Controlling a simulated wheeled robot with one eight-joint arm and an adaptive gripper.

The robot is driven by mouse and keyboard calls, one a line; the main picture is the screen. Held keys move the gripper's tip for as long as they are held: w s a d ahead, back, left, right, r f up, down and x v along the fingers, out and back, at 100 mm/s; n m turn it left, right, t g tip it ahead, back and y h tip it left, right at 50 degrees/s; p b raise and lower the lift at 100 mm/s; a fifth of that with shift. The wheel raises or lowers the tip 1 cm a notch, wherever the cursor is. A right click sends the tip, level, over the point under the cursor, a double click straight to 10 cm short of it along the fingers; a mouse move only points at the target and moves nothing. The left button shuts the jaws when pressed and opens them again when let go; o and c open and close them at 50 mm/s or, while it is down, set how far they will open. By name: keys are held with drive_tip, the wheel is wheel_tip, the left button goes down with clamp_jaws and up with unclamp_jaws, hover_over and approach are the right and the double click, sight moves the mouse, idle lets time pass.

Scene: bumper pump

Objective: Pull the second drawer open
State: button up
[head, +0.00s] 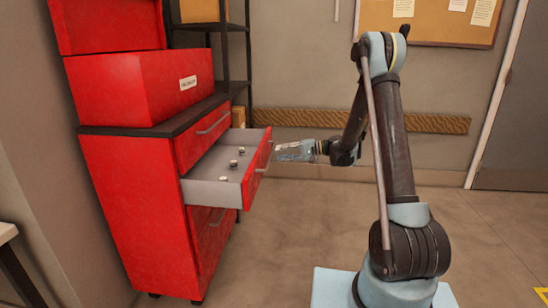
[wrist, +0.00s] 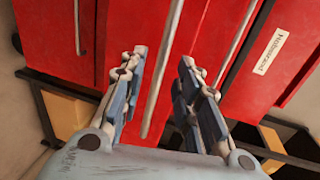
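The second drawer (head: 212,190) of the red cabinet stands pulled well out, showing its grey inside with 3 small pieces. Its front (head: 257,170) faces my gripper (head: 280,151), which is at the drawer front in the head view. In the wrist view, the drawer's long pale handle (wrist: 162,75) runs between the two fingers of my gripper (wrist: 162,62). The fingers are apart, with gaps visible on both sides of the handle. Whether the fingers reach past the handle in depth is hard to tell.
The red cabinet (head: 135,200) has a shut top drawer (head: 200,138) above and a shut drawer (head: 212,235) below. A labelled red box (head: 130,90) sits on top. A dark shelf rack (head: 248,60) stands behind. The floor (head: 300,220) right of the cabinet is clear.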

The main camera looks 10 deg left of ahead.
drive_tip(key=v, duration=0.6)
drive_tip(key=shift+d, duration=0.1)
drive_tip(key=s+d+r+t+h, duration=0.1)
drive_tip(key=s+d+r+h, duration=0.25)
drive_tip(key=s+d, duration=0.4)
drive_tip(key=s+d+r+t+h, duration=0.1)
drive_tip(key=s+d+r+h, duration=0.3)
drive_tip(key=s, duration=0.6)
drive_tip(key=s+d+f+h, duration=0.4)
drive_tip(key=s+d, duration=0.6)
drive_tip(key=s, duration=0.1)
drive_tip(key=s+d+f+t+h, duration=0.1)
drive_tip(key=s+d+f+h, duration=0.3)
drive_tip(key=s+d, duration=0.6)
drive_tip(key=shift+s+d+f+m, duration=0.35)
drive_tip(key=shift+s+f, duration=0.2)
drive_tip(key=shift+s, duration=0.35)
